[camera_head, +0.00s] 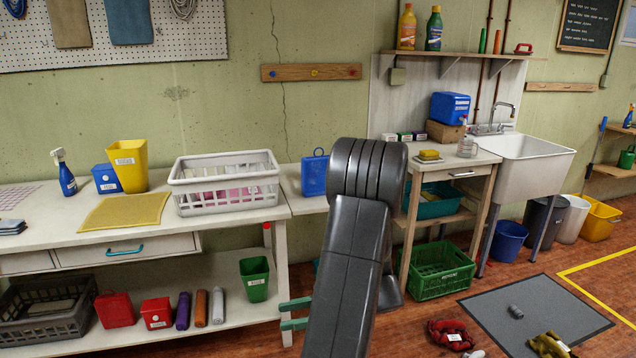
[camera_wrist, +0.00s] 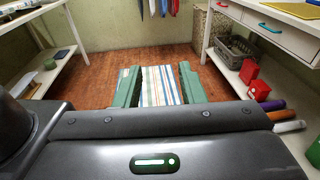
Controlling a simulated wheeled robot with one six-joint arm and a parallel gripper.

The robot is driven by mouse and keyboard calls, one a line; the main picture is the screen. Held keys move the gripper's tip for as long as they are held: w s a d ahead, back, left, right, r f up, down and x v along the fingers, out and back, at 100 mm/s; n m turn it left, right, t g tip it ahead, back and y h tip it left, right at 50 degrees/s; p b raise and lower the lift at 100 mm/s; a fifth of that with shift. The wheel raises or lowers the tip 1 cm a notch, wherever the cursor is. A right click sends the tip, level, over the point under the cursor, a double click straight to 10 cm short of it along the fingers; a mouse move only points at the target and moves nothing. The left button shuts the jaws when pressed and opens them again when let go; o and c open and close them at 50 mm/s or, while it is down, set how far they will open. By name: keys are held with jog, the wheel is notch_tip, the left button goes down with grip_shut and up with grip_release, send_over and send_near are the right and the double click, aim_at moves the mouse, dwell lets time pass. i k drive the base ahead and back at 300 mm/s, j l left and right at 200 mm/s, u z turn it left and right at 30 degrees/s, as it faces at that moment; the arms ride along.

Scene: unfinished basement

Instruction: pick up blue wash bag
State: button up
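A flat-fronted blue item with a loop handle on top (camera_head: 314,174) stands upright on the white bench, right of the white basket; it looks most like the wash bag. My arm stands just right of it, in front of the bench. My gripper (camera_head: 294,313) has green fingers and is low beside the bench's lower shelf, well below the blue item. In the wrist view my gripper (camera_wrist: 158,88) has its fingers wide apart, with striped cloth showing in the gap, seemingly on the floor beyond. The blue item does not show in the wrist view.
A white basket (camera_head: 225,185), a blue labelled box (camera_head: 106,179) and a yellow bin (camera_head: 129,165) stand on the bench. A green bin (camera_head: 254,279) is on the lower shelf near my gripper. A green crate (camera_head: 441,271) stands right of my arm.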

aim_at(313, 169)
jog(key=i+l+u, duration=0.15)
jog(key=i+l, duration=0.6)
jog(key=i+l+u, duration=0.15)
jog(key=i+l, duration=0.65)
jog(key=i+l+u, duration=0.1)
jog(key=i+l, duration=0.8)
